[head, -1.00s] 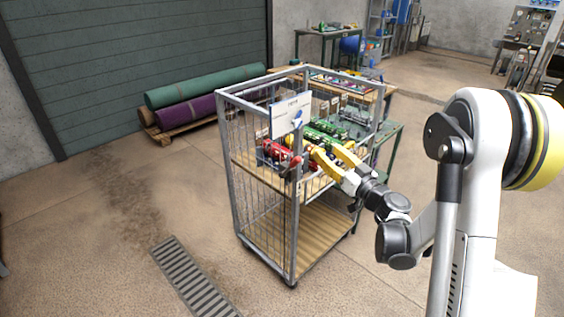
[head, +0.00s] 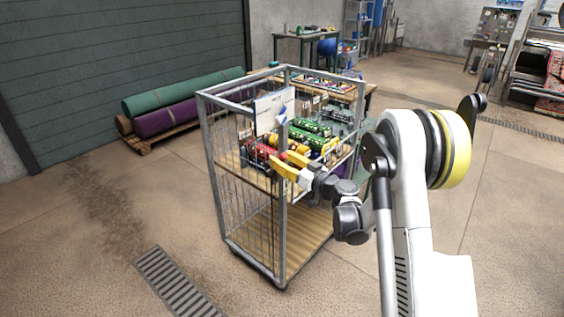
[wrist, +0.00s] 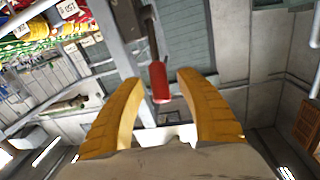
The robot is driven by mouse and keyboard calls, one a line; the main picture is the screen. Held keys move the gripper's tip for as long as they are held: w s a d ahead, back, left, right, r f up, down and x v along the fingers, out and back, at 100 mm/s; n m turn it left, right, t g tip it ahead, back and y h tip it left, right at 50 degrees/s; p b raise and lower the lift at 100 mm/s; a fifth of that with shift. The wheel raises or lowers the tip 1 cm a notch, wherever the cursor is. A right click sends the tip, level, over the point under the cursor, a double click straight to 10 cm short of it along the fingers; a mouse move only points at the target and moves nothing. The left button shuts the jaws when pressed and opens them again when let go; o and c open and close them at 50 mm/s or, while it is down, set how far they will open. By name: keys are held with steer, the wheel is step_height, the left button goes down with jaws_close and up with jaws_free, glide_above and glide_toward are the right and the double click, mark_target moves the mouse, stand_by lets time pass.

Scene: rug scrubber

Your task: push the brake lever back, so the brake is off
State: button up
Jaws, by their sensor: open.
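The brake lever's red grip (wrist: 158,82) hangs from a dark rod in the wrist view. It shows in the gap between my two yellow fingers, and I cannot tell whether either finger touches it. My gripper (wrist: 160,85) is open around this view of the grip. In the head view, my gripper (head: 280,166) is at the front corner post of the wire cart (head: 282,235). The lever cannot be made out clearly there, as the yellow fingers cover that spot.
The cart's upper shelf holds several red, yellow and green items (head: 312,127). A white sign (head: 270,110) hangs on its top. Rolled rugs (head: 180,108) lie on a pallet at the back left. The floor left of the cart is clear except for a drain grate (head: 178,282).

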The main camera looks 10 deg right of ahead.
jaws_close()
steer(key=shift+w+a+r+g+h+p, duration=0.2)
steer(key=shift+w+r+g+p, duration=0.15)
steer(key=shift+p, duration=0.3)
steer(key=shift+w+a+r+g+h+p, duration=0.1)
steer(key=shift+a+r+g+p, duration=0.15)
steer(key=shift+r+p, duration=0.25)
steer(key=shift+w+a+g+h+p, duration=0.25)
steer(key=shift+w+g+h+p, duration=0.25)
steer(key=shift+p, duration=0.4)
steer(key=shift+w+a+g, duration=0.1)
steer(key=shift+w+g, duration=0.1)
steer(key=shift+g, duration=0.1)
steer(key=shift+f, duration=0.1)
